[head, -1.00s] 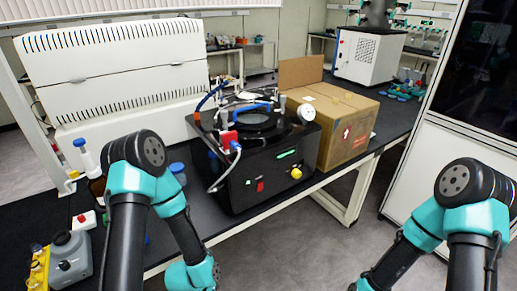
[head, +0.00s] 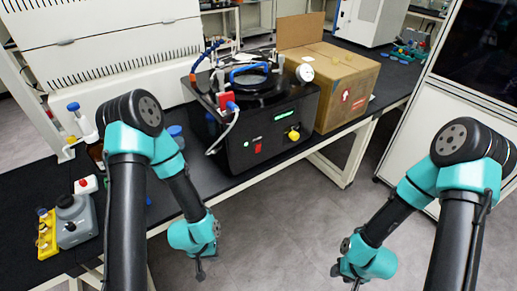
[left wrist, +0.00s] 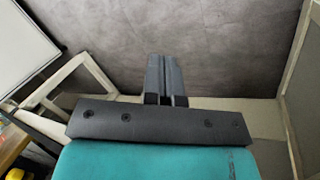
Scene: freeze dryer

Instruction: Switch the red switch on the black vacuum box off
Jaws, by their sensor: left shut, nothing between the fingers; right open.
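The black vacuum box (head: 225,157) stands on the dark bench in the middle of the head view. Its small red switch (head: 258,148) is low on the front face; its on or off position is too small to tell. My left gripper (head: 200,273) points down in front of the bench, below and left of the switch and apart from it. In the left wrist view its two fingers (left wrist: 164,80) are together with nothing between them, over the grey floor. My right gripper (head: 346,279) is low at the right, open and empty, far from the box.
A yellow knob (head: 294,134) and a green display (head: 284,115) share the box's front. A red connector (head: 225,101) with a pale cable hangs at its left. A cardboard box (head: 345,80) stands close at its right. Free floor lies before the bench.

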